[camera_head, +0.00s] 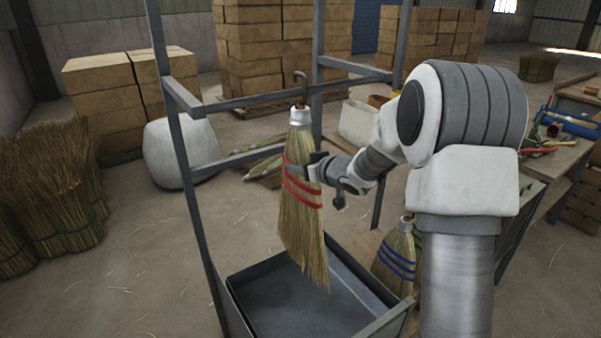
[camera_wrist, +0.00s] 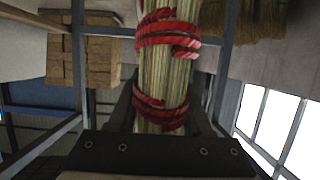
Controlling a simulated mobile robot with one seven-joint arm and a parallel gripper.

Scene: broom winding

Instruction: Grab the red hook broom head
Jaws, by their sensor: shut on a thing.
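The red-banded broom head (camera_head: 300,215) hangs upright, with a dark hook (camera_head: 300,85) at its top over the bar of a grey metal frame. Its straw is bound with red bands and its collar is white. My gripper (camera_head: 303,172) reaches it from the right and is shut on it at the height of the red bands. In the wrist view the straw and red bands of the broom head (camera_wrist: 165,75) stand between my two dark fingers. Whether the hook still bears on the bar cannot be told.
The grey frame's crossbar (camera_head: 250,99) runs behind the hook. A grey metal tray (camera_head: 290,300) lies below the broom. A blue-banded broom head (camera_head: 397,260) stands to the right, partly behind my arm. A workbench (camera_head: 555,165) with tools is at right. Straw bundles (camera_head: 45,195) stand at left.

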